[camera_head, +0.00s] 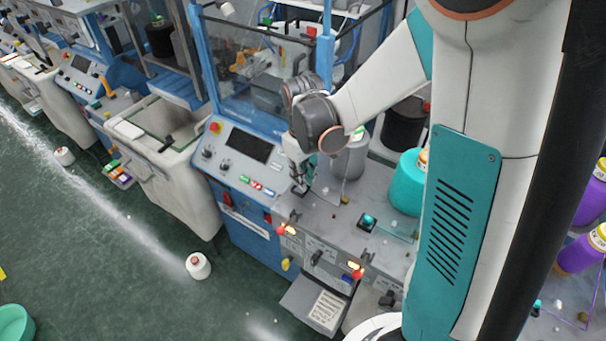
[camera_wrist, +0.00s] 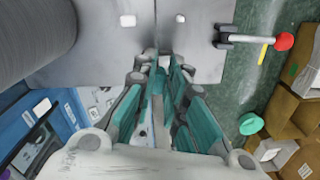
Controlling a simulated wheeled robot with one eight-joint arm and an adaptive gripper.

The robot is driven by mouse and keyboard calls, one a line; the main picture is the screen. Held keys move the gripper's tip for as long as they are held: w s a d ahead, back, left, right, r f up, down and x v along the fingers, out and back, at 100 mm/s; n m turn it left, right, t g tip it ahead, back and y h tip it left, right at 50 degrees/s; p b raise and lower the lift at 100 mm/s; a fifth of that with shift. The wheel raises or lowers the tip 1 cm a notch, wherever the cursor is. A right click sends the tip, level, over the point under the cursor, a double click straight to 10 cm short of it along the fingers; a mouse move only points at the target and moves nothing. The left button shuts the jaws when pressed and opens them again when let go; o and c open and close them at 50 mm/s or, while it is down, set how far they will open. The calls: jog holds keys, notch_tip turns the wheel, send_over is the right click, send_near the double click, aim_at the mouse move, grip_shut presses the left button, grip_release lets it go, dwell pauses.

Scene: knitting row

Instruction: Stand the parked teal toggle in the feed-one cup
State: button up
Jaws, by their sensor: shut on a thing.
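My gripper (camera_head: 299,186) is low over the grey machine deck, left of the grey yarn cone, in the head view. In the wrist view its teal-padded fingers (camera_wrist: 160,62) are close together near the deck's edge. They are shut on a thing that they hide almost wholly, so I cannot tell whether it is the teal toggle. A small dark block with a teal top (camera_head: 368,222) sits on the deck, right of my gripper and apart from it. I cannot tell whether it is a toggle or a cup. I cannot make out the feed-one cup for certain.
A grey cone (camera_head: 349,160) and a teal cone (camera_head: 408,184) stand on the deck. A lever with a red knob (camera_wrist: 283,41) sticks out from the deck's edge. A control panel (camera_head: 240,157) is on the left. Small bits of lint lie on the deck (camera_head: 325,218).

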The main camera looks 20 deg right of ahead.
jog(key=shift+f+b, duration=1.05)
jog(key=shift+f, duration=0.1)
dwell(0.3)
jog(key=o, duration=0.7)
jog(key=shift+o, duration=0.2)
notch_tip(320, 180, up, 12)
dwell(0.4)
dwell(0.3)
